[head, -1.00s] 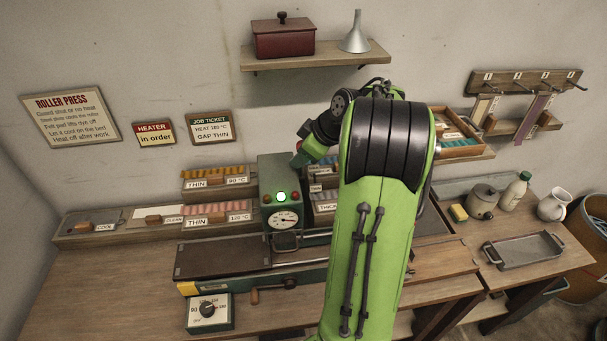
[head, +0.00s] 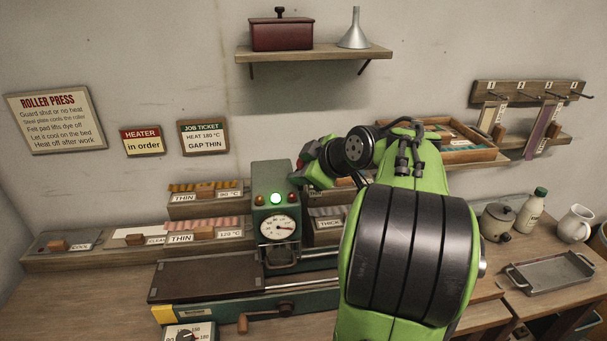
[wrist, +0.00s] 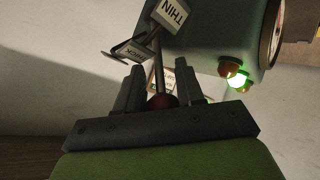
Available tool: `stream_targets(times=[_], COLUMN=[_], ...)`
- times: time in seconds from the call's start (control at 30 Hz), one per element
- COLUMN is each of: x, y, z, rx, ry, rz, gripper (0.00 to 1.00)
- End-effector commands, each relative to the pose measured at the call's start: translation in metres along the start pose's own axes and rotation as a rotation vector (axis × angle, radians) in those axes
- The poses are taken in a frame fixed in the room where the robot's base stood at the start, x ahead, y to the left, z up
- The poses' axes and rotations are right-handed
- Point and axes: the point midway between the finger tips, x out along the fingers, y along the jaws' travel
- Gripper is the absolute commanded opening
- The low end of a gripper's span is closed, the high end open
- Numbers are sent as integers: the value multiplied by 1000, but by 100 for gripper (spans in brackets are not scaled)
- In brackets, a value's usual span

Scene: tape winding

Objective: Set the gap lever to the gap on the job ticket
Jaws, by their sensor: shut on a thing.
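The job ticket (head: 203,138) on the wall reads HEAT 180 °C, GAP THIN. The green press head (head: 268,180) stands on the bench with a lit green lamp and a round dial. In the wrist view, my gripper (wrist: 160,92) is shut on the red knob of the gap lever (wrist: 161,100). The lever's thin rod runs up from the knob towards the THIN plate (wrist: 172,12). The THICK plate (wrist: 130,50) is to its left. I cannot tell exactly which plate the lever is set to. My arm hides the lever in the head view.
A heat dial (head: 186,334) sits at the front, partly cut off. Racks of coloured strips (head: 205,228) flank the press head. A shelf (head: 314,52) is above. A grey tray (head: 550,272) lies at right.

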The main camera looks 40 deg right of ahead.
Motion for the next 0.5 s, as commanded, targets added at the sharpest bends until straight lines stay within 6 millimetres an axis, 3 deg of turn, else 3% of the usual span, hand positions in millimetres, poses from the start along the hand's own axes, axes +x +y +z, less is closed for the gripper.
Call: stream_targets(times=[0.3,0.33,0.43,0.5], x=[0,0,0,0], y=[-1,-1,-1,-1], z=[0,0,0,0], rx=[1,1,1,2], ry=[-1,-1,-1,-2], rz=[-5,-5,-5,-5], gripper=[0,42,56,56])
